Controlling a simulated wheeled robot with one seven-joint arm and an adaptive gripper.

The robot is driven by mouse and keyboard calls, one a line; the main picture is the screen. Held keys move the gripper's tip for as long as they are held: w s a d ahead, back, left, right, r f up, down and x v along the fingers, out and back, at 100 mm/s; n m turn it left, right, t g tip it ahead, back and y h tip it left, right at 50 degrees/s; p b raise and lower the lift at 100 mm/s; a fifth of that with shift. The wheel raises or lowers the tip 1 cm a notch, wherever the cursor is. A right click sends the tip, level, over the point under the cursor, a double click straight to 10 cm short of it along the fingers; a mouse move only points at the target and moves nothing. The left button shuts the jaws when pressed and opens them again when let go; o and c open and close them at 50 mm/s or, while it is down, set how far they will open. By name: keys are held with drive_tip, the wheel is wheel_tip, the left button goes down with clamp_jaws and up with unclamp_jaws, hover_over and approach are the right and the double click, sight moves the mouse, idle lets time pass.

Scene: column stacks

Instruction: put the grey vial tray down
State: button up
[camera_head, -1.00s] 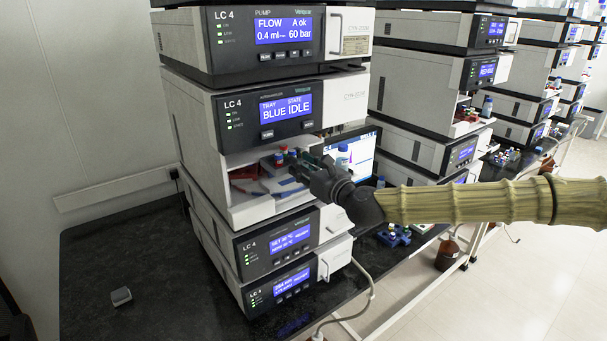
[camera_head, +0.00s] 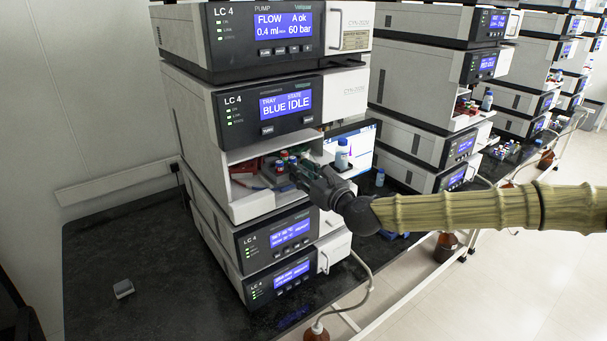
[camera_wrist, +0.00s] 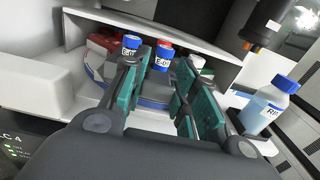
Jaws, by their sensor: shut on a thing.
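My gripper (camera_head: 297,172) reaches into the open bay of the autosampler, the instrument labelled BLUE IDLE. It is shut on the grey vial tray (camera_wrist: 152,100), with its green finger pads around the tray's middle part. The tray (camera_head: 270,171) is inside the bay and carries small vials with blue, red and white caps. Labels beginning with E show on the vials in the wrist view. The tray looks close to the bay floor, but my fingers hide its underside, and I cannot tell whether it touches.
Red and blue items (camera_head: 242,182) lie at the left inside the bay. A blue-capped bottle (camera_head: 342,155) stands just right of the opening; it also shows in the wrist view (camera_wrist: 268,105). The bay's walls and top are close around my gripper. The dark bench at left is mostly clear.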

drive_tip(key=shift+f+b, duration=0.35)
drive_tip(key=shift+b, duration=0.25)
drive_tip(key=o, duration=1)
drive_tip(key=shift+o, duration=0.2)
drive_tip(key=shift+r+p, duration=0.8)
drive_tip(key=shift+p, duration=0.4)
drive_tip(key=b+v, duration=0.5)
drive_tip(key=v, duration=0.7)
drive_tip(key=shift+f, duration=0.25)
